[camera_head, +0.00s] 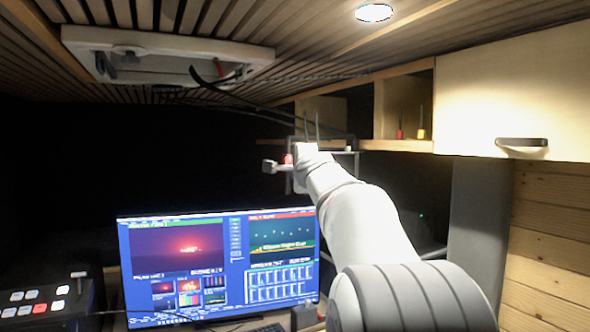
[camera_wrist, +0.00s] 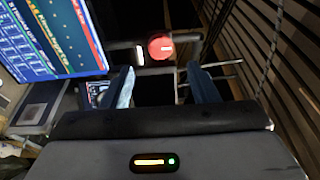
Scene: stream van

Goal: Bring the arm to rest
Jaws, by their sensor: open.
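My arm reaches up from the lower right of the head view, and my gripper (camera_head: 311,118) is at its far end in front of the open shelf. The two thin fingers point upward and stand apart. In the wrist view my gripper (camera_wrist: 162,70) is open, with nothing between its fingers. A red round object (camera_wrist: 160,46) shows beyond the fingertips, and its depth is hard to tell. A small red thing (camera_head: 288,159) also shows beside the wrist in the head view; I cannot tell if it is the same one.
A lit monitor (camera_head: 220,265) stands below left of the arm. A button panel (camera_head: 38,303) is at the lower left. A wooden shelf (camera_head: 398,145) and a closed cabinet (camera_head: 515,95) are at upper right. A white-framed ceiling hatch (camera_head: 165,50) with hanging cables is overhead.

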